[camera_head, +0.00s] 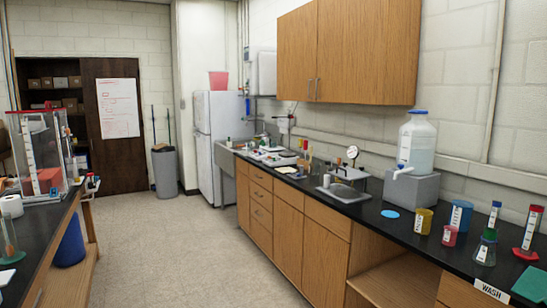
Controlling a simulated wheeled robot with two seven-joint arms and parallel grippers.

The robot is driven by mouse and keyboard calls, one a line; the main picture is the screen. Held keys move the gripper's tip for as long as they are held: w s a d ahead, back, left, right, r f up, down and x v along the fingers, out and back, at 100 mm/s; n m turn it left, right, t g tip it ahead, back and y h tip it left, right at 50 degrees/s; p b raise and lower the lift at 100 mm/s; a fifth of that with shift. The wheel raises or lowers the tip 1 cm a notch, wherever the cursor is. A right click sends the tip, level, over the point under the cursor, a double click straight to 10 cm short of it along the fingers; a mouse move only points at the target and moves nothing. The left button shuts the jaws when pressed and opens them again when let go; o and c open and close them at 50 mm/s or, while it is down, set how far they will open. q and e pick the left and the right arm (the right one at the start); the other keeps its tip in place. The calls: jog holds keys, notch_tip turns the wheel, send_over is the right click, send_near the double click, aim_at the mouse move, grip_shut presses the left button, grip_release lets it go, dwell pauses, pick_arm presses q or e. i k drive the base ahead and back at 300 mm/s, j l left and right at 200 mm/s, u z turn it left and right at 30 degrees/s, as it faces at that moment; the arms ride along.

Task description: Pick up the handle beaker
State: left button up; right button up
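Several coloured containers stand on the black counter at the right. A yellow beaker (423,222), a larger blue beaker (461,215) and a small pink-red beaker (449,236) stand upright close together. They are too small here to tell for sure which has a handle. Neither of my grippers is in view.
A green-topped flask (486,249) and red cylinder (531,231) stand right of the beakers. A blue disc (390,214) lies left of them. Behind is a large white jug (416,142) on a grey block. Another bench stands at left; the floor (180,245) between is clear.

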aim_at(272, 139)
jog(key=u, duration=1.55)
jog(key=i+l+z, duration=0.35)
jog(key=i, duration=0.4)
jog(key=i+z, duration=0.35)
jog(key=i, duration=4.25)
jog(key=i+j+z, duration=0.15)
jog(key=i+z, duration=0.2)
jog(key=i, duration=0.25)
jog(key=i+j+z, duration=0.4)
jog(key=i, duration=0.2)
jog(key=i+j+z, duration=0.35)
jog(key=i, duration=0.2)
jog(key=j, duration=0.05)
